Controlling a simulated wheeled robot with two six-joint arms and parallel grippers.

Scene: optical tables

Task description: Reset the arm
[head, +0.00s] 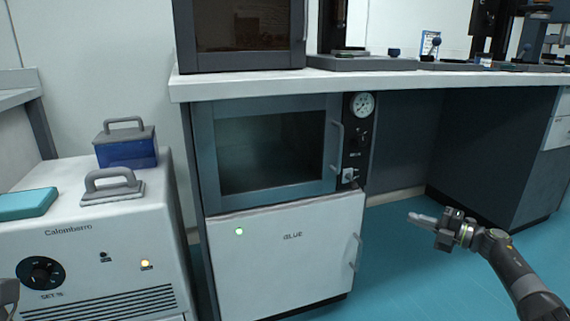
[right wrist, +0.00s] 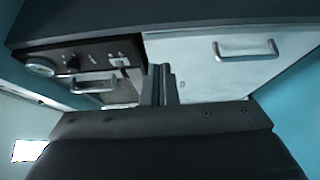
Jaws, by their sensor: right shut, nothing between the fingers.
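My right arm (head: 512,272) comes in from the lower right in the head view. Its gripper (head: 424,218) is shut and empty, held over the teal floor to the right of the oven cabinet. In the right wrist view the shut fingers (right wrist: 163,84) point toward the cabinet front, with the dark gripper body below them. At the lower left edge of the head view a small grey part shows, too little of it to tell whether it is my left gripper.
The glass-fronted oven (head: 272,150) sits above the white cabinet door (head: 290,255), its handle (head: 357,252) jutting out. A white countertop (head: 420,82) runs above. A machine (head: 100,240) stands left. Teal floor (head: 395,275) is open around my right gripper.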

